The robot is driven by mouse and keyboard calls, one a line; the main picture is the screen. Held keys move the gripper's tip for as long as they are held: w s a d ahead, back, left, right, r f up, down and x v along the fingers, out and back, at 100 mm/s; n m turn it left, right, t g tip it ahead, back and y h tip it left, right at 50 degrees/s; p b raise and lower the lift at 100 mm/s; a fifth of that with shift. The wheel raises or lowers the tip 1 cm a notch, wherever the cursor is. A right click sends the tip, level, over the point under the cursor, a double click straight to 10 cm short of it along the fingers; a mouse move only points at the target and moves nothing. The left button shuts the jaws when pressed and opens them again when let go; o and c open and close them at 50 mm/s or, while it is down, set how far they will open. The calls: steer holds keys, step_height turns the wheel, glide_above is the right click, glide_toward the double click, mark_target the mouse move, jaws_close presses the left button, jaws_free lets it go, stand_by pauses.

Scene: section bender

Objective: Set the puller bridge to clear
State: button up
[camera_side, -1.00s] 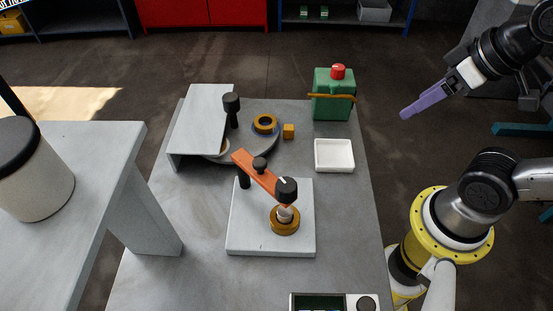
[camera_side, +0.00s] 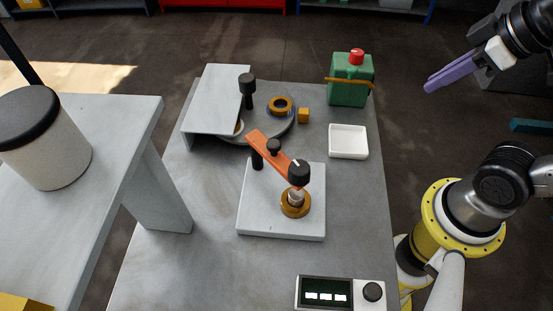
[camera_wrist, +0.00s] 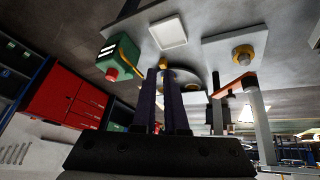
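The puller bridge, which I take to be the orange bar (camera_side: 274,153), sits raised over a white block (camera_side: 265,222). A black post carries its far end, and a small black knob stands on it midway. Its near end, with a larger black knob (camera_side: 299,172), is over a pale stem and brass ring (camera_side: 295,204) on the block. The orange bar (camera_wrist: 231,86) also shows in the wrist view, right of my fingers. My gripper (camera_side: 428,88) has purple fingers with a narrow gap, empty, in the air right of the table. They also show in the wrist view (camera_wrist: 160,75).
A green box with a red button (camera_side: 350,80) and a white tray (camera_side: 348,141) stand along the table's right side. A round plate (camera_side: 275,128) with brass parts lies behind the bridge. A display box (camera_side: 340,292) is at the front. A raised side table (camera_side: 130,125) stands left.

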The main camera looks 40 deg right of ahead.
steer(key=w+a+r+n, duration=0.1)
steer(key=w+a+n, duration=0.1)
steer(key=w+a+r+n+y, duration=0.1)
steer(key=w+r+n, duration=0.1)
steer(key=shift+w+a+r+n+g, duration=0.15)
steer(key=shift+w+a+n+g, duration=0.15)
steer(key=shift+a+g, duration=0.1)
jaws_close()
steer(key=n+g+y, duration=0.2)
steer(key=n+g, duration=0.3)
steer(key=n, duration=0.6)
glide_above(276, 153)
steer(key=s+a, duration=0.2)
steer(key=a, duration=0.1)
step_height(276, 153, down, 5)
steer(key=shift+w+d, duration=0.15)
steer(key=shift+d, duration=0.1)
steer(key=shift+f+m, duration=0.2)
steer(key=shift+m, duration=0.1)
steer(key=x, duration=1)
steer(key=shift+d+r, duration=0.2)
steer(key=shift+d, duration=1.65)
